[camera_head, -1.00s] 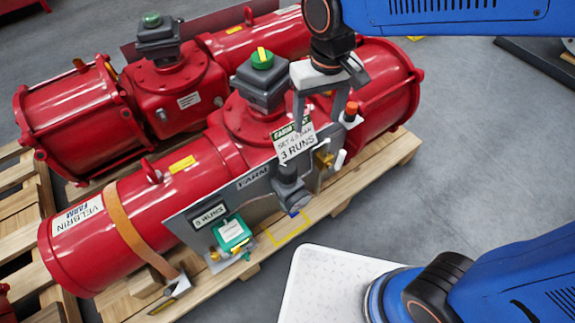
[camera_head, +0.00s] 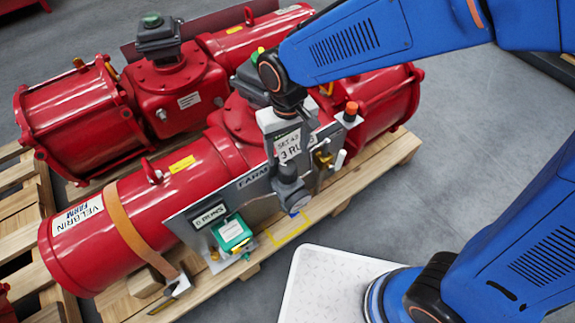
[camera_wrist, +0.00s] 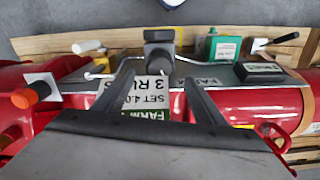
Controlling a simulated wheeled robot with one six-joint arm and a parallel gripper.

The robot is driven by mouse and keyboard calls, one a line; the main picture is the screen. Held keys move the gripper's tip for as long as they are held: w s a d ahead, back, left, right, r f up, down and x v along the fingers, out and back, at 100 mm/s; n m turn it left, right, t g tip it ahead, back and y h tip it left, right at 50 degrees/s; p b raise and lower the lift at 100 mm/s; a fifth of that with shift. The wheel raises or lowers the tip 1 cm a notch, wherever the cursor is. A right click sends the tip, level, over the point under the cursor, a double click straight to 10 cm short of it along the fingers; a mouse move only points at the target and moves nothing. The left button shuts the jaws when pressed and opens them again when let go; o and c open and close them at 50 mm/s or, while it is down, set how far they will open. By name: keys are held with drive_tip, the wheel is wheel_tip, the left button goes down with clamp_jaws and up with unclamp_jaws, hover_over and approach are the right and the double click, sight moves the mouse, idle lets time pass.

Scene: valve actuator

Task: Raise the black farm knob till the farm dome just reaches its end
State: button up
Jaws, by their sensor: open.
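The black farm knob (camera_head: 285,172) sits on top of the dark regulator on the grey FARM panel. In the wrist view the knob (camera_wrist: 158,58) is between and just beyond the fingertips. My gripper (camera_head: 287,160) is open above the knob, with one finger toward each side; contact cannot be told. Its spread fingers also show in the wrist view (camera_wrist: 158,74). The farm dome, on the dark box (camera_head: 248,80) atop the front red actuator, is mostly hidden behind my arm; only a bit of yellow and green shows.
A tag reading SET 4.0, 3 RUNS (camera_wrist: 150,92) hangs behind the fingers. An orange-red button (camera_head: 351,108) and brass valve (camera_head: 323,158) are right of the regulator; a green box (camera_head: 232,233) is left. A second red actuator (camera_head: 178,80) stands behind.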

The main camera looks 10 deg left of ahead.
sight(288, 167)
wheel_tip(288, 167, down, 8)
drive_tip(key=shift+f, duration=0.2)
idle(0.3)
drive_tip(key=c, duration=1.1)
drive_tip(key=shift+o, duration=0.2)
